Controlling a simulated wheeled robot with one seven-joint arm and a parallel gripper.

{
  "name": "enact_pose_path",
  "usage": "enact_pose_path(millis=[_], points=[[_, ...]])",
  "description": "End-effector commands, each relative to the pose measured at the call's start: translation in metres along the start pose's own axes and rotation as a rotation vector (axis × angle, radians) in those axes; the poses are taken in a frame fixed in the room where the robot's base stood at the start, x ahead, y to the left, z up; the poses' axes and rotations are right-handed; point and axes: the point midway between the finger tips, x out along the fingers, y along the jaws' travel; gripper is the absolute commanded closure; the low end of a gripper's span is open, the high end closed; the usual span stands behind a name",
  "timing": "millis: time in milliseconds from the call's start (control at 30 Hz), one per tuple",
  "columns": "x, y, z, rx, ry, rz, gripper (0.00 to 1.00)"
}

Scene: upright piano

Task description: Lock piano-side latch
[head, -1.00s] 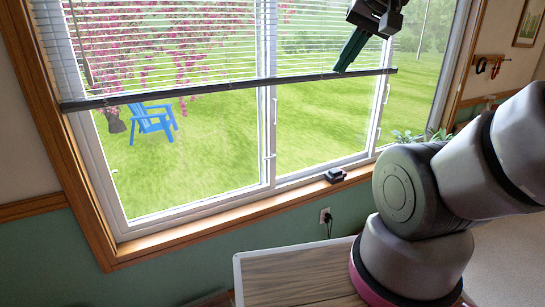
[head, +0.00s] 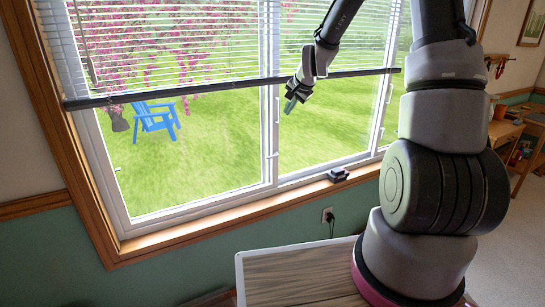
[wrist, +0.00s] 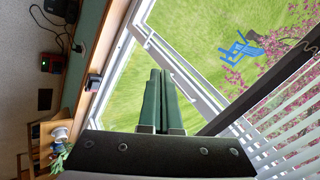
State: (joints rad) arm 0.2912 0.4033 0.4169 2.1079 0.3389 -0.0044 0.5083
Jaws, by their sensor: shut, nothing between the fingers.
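White latch handles show on the window frames in the head view. One is on the middle upright (head: 271,154) and another is on the right upright (head: 381,132). No piano is in view, so I cannot tell which is the piano-side latch, or whether either is locked. My gripper (head: 289,106) hangs in front of the window, just right of the middle upright and below the blind's bottom rail. Its dark green fingers are together and empty. In the wrist view the fingers (wrist: 160,75) point toward the window, with a white upright (wrist: 185,78) beyond them.
A half-raised blind has a dark bottom rail (head: 180,93) near my gripper. A small black object (head: 338,174) sits on the wooden sill (head: 215,219). A table (head: 295,265) stands below, with an outlet and cord (head: 328,215) behind it. A workbench is at the right.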

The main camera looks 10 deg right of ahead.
Motion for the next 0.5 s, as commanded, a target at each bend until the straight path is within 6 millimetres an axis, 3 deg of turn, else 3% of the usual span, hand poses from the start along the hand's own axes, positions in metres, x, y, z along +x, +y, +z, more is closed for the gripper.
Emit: enact_pose_path(millis=[33, 200, 333, 500], points=[[0.029, 0.008, 0.0, 0.052, -0.01, -0.006, 1.0], [0.107, 0.027, -0.002, 0.235, -0.005, -0.044, 1.0], [0.151, 0.043, 0.001, 0.357, 0.003, -0.063, 1.0], [0.181, 0.057, 0.002, 0.453, 0.018, -0.077, 1.0]])
